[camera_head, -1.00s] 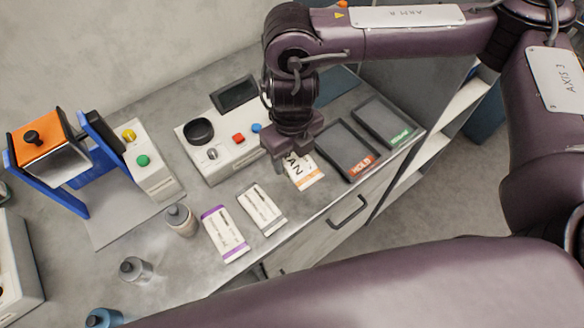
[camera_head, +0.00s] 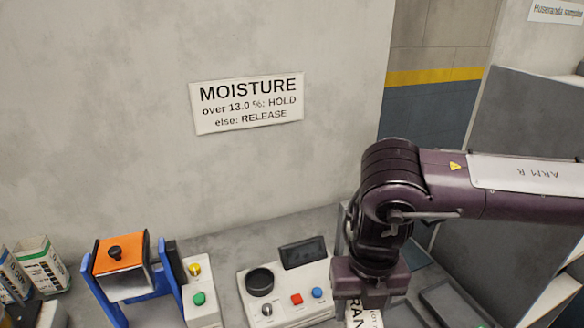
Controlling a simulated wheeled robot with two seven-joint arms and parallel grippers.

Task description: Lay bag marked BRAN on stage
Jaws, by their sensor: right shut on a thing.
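My right gripper (camera_head: 361,298) is at the lower right of centre, pointing down, shut on the white bag (camera_head: 372,319). A blue-framed device with an orange top (camera_head: 116,254) stands on the bench at the lower left. Its lower part is out of the picture, and no surface labelled as a stage shows. My left gripper is not in view.
A white console (camera_head: 284,301) with a round black cup, knob, buttons and dark screen stands just left of my right gripper. A button box (camera_head: 196,290) adjoins the blue device. Dark trays (camera_head: 452,303) lie right. A moisture sign (camera_head: 247,102) hangs above.

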